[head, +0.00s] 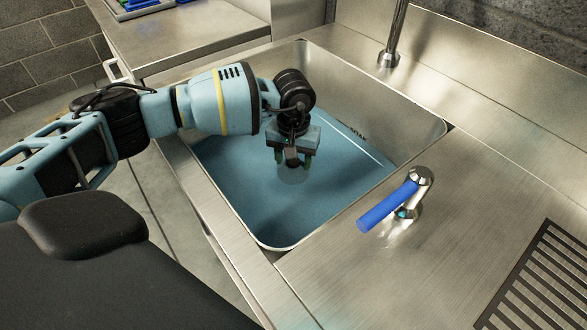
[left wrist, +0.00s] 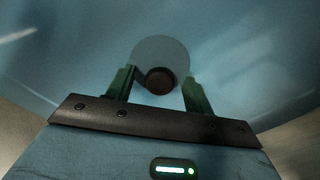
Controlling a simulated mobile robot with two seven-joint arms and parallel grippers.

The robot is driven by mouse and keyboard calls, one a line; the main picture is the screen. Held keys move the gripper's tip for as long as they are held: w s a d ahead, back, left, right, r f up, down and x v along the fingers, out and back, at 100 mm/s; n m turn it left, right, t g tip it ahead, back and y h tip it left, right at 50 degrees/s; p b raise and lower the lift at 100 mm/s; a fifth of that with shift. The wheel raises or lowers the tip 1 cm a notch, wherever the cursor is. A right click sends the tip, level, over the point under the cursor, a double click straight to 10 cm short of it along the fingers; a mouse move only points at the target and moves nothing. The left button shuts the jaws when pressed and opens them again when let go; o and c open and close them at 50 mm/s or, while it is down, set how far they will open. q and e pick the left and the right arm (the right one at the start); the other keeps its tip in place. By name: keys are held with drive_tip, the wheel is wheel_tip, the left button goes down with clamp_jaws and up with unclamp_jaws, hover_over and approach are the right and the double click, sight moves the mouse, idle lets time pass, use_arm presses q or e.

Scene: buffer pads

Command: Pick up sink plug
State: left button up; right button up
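The sink plug (left wrist: 160,52) shows in the left wrist view as a pale round disc with a dark round knob (left wrist: 160,81). In the head view the plug (head: 292,175) is a faint disc in the blue-looking basin, partly hidden by my left gripper (head: 293,161). That gripper points down into the sink, right above the plug. In the left wrist view its two green fingers (left wrist: 158,80) stand apart on either side of the knob, with a small gap visible on each side. My right gripper is not in view.
The sink (head: 240,220) has a raised metal rim around my arm. A tap spout (head: 391,45) stands at the back, and a blue-handled lever (head: 388,207) on the right counter. A slotted drain grille (head: 540,285) lies at the lower right.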

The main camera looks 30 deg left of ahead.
sight(293, 161)
use_arm(q)
drive_tip(key=c, duration=1.1)
drive_tip(key=shift+o, duration=0.2)
drive_tip(key=shift+r, duration=0.15)
drive_tip(key=shift+r, duration=0.65)
wheel_tip(293, 161, up, 2)
drive_tip(key=shift+s+d+r, duration=0.1)
drive_tip(key=s+d, duration=0.2)
drive_tip(key=s, duration=0.2)
drive_tip(key=s+d+p, duration=0.1)
drive_tip(key=s+d, duration=0.1)
drive_tip(key=s, duration=0.3)
drive_tip(key=s+d+r, duration=0.1)
drive_tip(key=s+d, duration=0.1)
drive_tip(key=s, duration=0.3)
drive_tip(key=shift+s+d+r, duration=0.1)
drive_tip(key=shift+d, duration=0.3)
